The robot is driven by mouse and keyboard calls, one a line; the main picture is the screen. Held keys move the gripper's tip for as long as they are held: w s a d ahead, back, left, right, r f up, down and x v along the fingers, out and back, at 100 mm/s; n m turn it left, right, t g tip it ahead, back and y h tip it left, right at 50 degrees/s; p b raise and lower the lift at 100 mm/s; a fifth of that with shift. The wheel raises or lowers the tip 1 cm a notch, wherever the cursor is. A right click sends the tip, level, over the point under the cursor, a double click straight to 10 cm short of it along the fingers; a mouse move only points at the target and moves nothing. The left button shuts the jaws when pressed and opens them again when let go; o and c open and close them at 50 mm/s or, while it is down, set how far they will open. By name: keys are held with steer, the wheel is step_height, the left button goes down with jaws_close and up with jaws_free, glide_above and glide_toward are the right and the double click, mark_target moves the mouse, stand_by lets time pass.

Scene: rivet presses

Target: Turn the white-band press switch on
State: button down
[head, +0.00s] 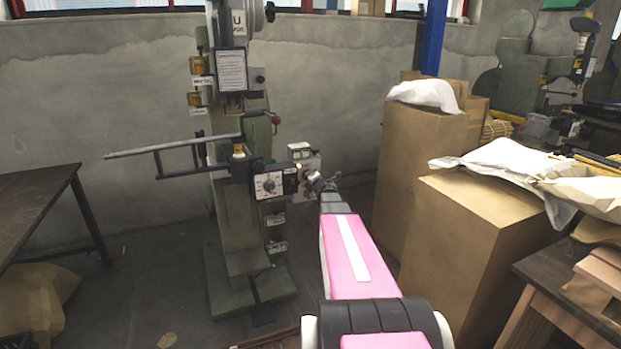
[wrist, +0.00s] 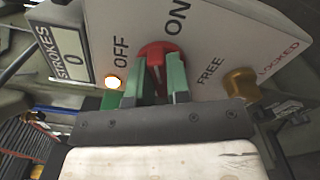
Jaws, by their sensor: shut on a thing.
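A green press (head: 238,150) stands in the middle left of the head view. My gripper (head: 318,182) reaches a white control box (head: 303,153) on its right side. In the wrist view the white panel (wrist: 215,40) reads OFF, ON, FREE and LOCKED. My gripper (wrist: 155,80) has its green fingers shut on the red switch knob (wrist: 158,49), which lies between the OFF and ON labels. The fingers partly hide the knob, so I cannot tell its exact setting. I cannot make out a white band on this press.
A lit amber lamp (wrist: 113,82) is below OFF, near a strokes counter (wrist: 68,43) reading 0. A brass knob (wrist: 241,84) is near FREE and LOCKED. Cardboard boxes (head: 425,145) stand right of my arm; a dark table (head: 40,205) is at left.

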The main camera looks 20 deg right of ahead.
steer(key=m, duration=0.4)
steer(key=shift+f+m, duration=0.1)
steer(key=shift+m, duration=0.3)
stand_by(0.4)
steer(key=c, duration=1.1)
jaws_free()
steer(key=s, duration=1.1)
steer(key=shift+d, duration=0.25)
steer(key=shift+m, duration=0.3)
